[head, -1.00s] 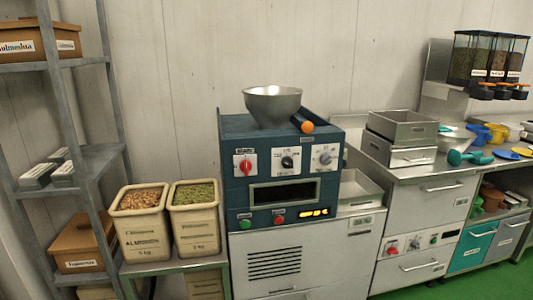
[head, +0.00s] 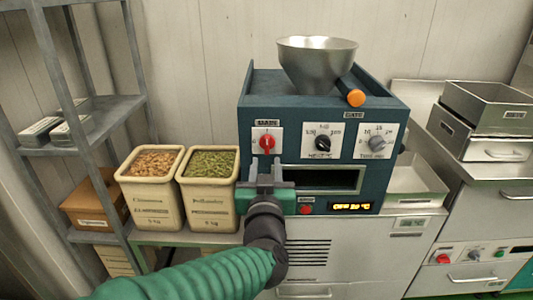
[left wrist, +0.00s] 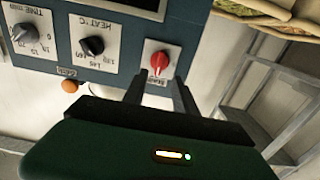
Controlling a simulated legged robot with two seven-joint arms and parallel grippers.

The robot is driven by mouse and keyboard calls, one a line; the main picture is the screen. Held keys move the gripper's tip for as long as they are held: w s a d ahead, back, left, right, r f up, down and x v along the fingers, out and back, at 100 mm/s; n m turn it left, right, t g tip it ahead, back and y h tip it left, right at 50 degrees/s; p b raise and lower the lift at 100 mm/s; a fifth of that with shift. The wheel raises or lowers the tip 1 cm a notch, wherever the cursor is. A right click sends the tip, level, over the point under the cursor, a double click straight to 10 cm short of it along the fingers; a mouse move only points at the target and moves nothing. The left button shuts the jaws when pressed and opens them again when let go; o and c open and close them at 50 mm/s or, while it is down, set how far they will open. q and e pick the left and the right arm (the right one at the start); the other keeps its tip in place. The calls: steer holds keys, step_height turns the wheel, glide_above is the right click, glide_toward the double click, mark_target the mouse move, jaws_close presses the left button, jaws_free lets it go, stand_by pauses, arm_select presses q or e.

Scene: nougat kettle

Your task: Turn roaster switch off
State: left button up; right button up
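The roaster (head: 255,100) is a dark blue box with a white-panelled row of three controls. Its red rotary switch (head: 266,142) is at the left of the row; it also shows in the left wrist view (left wrist: 158,62). I cannot read its exact setting. My left gripper (head: 266,166) is just in front of and below the red switch, with its fingers apart and nothing between them. In the left wrist view, the fingers (left wrist: 156,86) point toward the switch and appear short of it. The gripper hides the green button area. My right gripper is not in view.
Two black and grey knobs (head: 323,143) (head: 376,143) sit right of the switch. Below are a red button (head: 305,209) and a lit display (head: 351,206). A steel funnel (head: 316,62) tops the roaster. Ingredient bins (head: 151,200) and a shelf (head: 100,128) stand left.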

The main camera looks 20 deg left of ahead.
mark_target(267, 146)
arm_select(q)
steer(key=b+x, duration=0.2)
steer(key=x, duration=0.6)
steer(key=shift+w, duration=0.35)
jaws_close()
